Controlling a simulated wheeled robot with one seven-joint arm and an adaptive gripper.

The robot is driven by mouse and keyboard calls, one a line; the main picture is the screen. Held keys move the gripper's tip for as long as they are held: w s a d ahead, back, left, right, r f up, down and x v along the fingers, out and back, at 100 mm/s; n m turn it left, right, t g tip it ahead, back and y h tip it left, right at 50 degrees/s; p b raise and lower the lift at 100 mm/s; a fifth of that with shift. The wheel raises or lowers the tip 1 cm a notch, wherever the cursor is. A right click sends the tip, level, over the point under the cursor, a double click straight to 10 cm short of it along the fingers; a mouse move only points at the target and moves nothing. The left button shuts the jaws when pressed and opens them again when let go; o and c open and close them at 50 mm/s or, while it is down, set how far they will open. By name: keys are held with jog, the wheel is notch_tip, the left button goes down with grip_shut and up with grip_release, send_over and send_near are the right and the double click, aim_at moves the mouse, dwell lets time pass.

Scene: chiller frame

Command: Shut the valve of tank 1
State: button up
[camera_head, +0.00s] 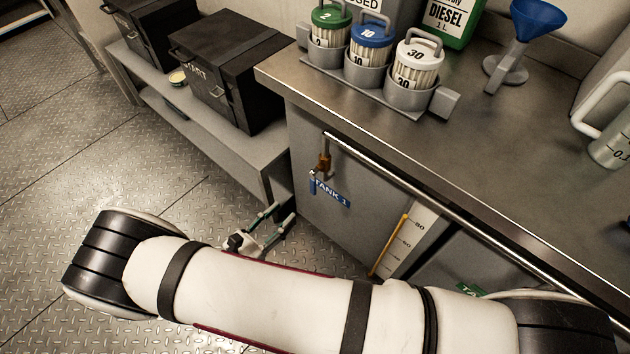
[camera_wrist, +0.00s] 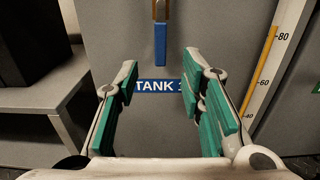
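The valve of tank 1 has a brass body (camera_head: 323,163) on the grey cabinet front, under the counter edge. Its blue lever (camera_wrist: 160,45) hangs straight down in the wrist view and sits just above the blue "TANK 1" label (camera_wrist: 157,86); the label also shows in the head view (camera_head: 331,192). My gripper (camera_wrist: 160,72) is open and empty. Its green-padded fingers stand to either side of the label, with the lever ahead and a little higher, roughly centred between them. In the head view my gripper (camera_head: 282,213) is low and left of the valve, apart from it.
A metal rail (camera_head: 420,195) runs along the counter front. A level gauge (camera_head: 405,240) is right of the valve. Black cases (camera_head: 225,70) stand on a low grey bench (camera_head: 240,160) at left. Colour-lidded canisters (camera_head: 372,45) stand on the counter. Floor at left is clear.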

aim_at(312, 187)
jog(key=b+x, duration=0.1)
jog(key=x, duration=1.1)
jog(key=shift+w+d, duration=0.2)
jog(key=shift+d, duration=0.05)
grip_shut()
